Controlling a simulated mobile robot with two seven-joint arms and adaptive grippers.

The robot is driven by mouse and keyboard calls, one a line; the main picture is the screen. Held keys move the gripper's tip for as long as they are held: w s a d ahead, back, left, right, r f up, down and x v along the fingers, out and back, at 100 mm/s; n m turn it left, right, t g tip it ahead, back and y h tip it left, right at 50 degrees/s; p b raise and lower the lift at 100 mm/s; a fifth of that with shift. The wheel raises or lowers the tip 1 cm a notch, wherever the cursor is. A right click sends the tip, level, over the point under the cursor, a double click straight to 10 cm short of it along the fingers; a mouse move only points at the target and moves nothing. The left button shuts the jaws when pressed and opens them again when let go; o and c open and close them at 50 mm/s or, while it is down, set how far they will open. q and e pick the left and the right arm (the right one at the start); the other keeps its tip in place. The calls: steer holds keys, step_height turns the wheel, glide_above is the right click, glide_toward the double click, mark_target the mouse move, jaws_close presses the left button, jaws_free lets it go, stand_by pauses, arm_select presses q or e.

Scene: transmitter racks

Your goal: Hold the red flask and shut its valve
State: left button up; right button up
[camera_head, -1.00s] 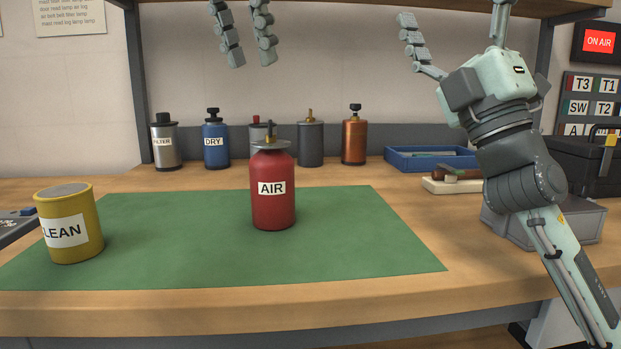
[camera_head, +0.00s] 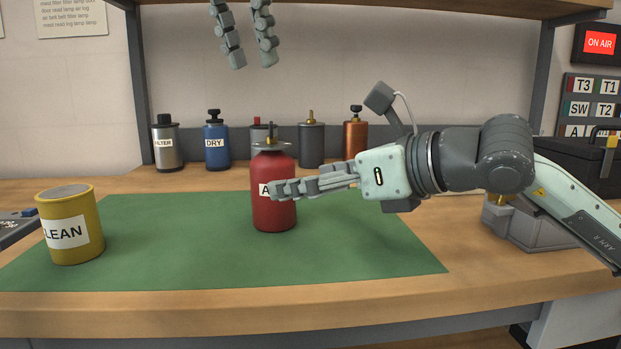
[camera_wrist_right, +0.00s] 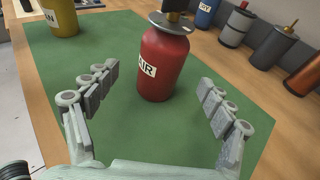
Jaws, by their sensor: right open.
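The red flask (camera_head: 274,213), labelled AIR, stands upright on the green mat (camera_head: 150,240). Its valve (camera_head: 271,142) on top has a grey disc and a brass stem; the handle's position is hard to tell. My right gripper (camera_head: 275,188) reaches in from the right, with a finger crossing in front of the label. In the right wrist view, the flask (camera_wrist_right: 166,72) stands ahead between the open, spread fingers (camera_wrist_right: 158,78), with gaps on both sides. My left gripper (camera_head: 253,67) hangs high above the flask, open and empty, its fingers pointing down.
A yellow can (camera_head: 70,240) stands at the mat's left. Behind the mat stand a silver filter can (camera_head: 166,150), a blue DRY bottle (camera_head: 216,155), a grey bottle (camera_head: 311,150) and a copper bottle (camera_head: 354,140). The mat's front is clear.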

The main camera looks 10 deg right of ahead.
steer(key=shift+w+a+f, duration=0.1)
steer(key=shift+w+f, duration=0.15)
steer(key=shift+w, duration=0.1)
steer(key=x, duration=0.7)
steer(key=c, duration=1.6)
